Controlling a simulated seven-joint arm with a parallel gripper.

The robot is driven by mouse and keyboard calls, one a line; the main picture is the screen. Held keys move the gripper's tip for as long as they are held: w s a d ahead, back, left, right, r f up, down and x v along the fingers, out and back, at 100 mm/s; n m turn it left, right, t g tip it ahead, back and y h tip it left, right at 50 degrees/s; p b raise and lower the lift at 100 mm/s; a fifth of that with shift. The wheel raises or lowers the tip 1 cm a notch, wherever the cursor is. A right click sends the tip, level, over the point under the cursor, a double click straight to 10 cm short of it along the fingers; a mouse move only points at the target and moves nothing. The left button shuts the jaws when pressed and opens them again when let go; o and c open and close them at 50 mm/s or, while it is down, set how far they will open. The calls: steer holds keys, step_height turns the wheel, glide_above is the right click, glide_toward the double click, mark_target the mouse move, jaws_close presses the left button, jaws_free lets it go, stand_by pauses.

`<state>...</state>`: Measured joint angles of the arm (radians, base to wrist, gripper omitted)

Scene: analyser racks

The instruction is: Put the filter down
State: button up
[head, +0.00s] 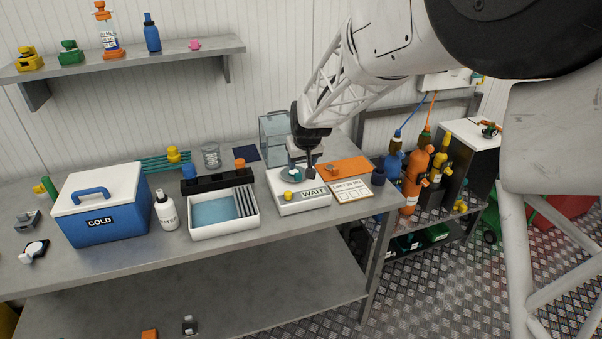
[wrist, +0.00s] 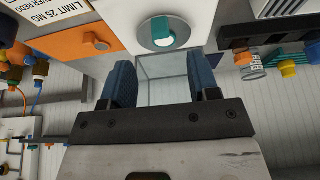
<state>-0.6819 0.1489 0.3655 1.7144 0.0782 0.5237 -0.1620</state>
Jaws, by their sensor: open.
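A small teal and white piece (wrist: 163,32), which looks like the filter, sits on a round metal pan (wrist: 148,45) in the wrist view. The pan is on a white device marked WAIT (head: 302,207) on the bench. In the head view my gripper (head: 310,168) is low over the back of this device and partly hides the pan. In the wrist view my gripper (wrist: 163,82) is open, its two blue-padded fingers apart with nothing between them. The filter lies beyond the fingertips, apart from them.
A clear glass box (head: 274,127) stands behind the device. To the right are an orange mat (head: 345,168) and a printed card (head: 351,190). To the left are a white tray (head: 225,228), a spray bottle (head: 166,212) and a blue COLD box (head: 108,222). Bench front is clear.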

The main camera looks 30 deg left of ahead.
mark_target(299, 174)
steer(key=shift+a+f, duration=0.1)
stand_by(0.3)
steer(key=shift+x, duration=1.2)
steer(key=shift+x, duration=2.6)
jaws_close()
